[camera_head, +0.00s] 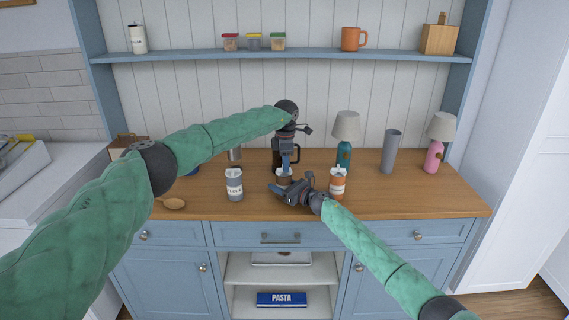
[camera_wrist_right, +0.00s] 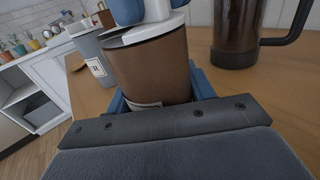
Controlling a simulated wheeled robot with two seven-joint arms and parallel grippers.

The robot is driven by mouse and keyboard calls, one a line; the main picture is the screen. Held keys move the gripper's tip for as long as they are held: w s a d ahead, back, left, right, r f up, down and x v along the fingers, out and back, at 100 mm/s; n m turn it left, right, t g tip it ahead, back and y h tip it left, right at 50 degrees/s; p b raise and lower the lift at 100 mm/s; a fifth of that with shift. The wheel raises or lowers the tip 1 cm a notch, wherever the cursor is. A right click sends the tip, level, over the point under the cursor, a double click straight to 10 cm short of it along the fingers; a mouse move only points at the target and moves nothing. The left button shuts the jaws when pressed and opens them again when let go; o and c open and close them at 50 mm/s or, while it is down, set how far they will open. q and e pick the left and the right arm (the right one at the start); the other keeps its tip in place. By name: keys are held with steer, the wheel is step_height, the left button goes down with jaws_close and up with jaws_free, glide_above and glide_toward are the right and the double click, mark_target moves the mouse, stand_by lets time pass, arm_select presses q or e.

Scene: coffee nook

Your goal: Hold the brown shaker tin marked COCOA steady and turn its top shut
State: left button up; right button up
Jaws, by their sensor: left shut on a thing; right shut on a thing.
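The brown shaker tin (camera_head: 284,180) stands on the wooden counter, mostly hidden by my grippers in the head view. In the right wrist view the tin (camera_wrist_right: 155,72) is large, with a white top (camera_wrist_right: 143,33) and part of a pale label low on its side. My right gripper (camera_head: 278,189) is shut around the tin's body; its blue fingers show either side of the tin in the right wrist view. My left gripper (camera_head: 286,166) comes down from above and is shut on the white raised part of the top (camera_wrist_right: 157,10). The top's exact turn cannot be read.
A grey tin (camera_head: 235,186) stands left of the brown tin and an orange tin (camera_head: 338,184) right. A dark coffee press (camera_wrist_right: 236,32) stands close behind. A wooden spoon (camera_head: 173,204), lamps (camera_head: 345,152) and a grey vase (camera_head: 390,152) are farther off. The right front counter is clear.

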arm_select(q)
steer(key=shift+a+m, duration=0.1)
steer(key=shift+m, duration=0.9)
arm_select(e)
steer(key=shift+d, duration=0.1)
steer(key=shift+f, duration=0.1)
arm_select(q)
steer(key=o, duration=0.8)
steer(key=shift+c, duration=0.2)
steer(key=shift+o, duration=1.2)
step_height(320, 180, up, 12)
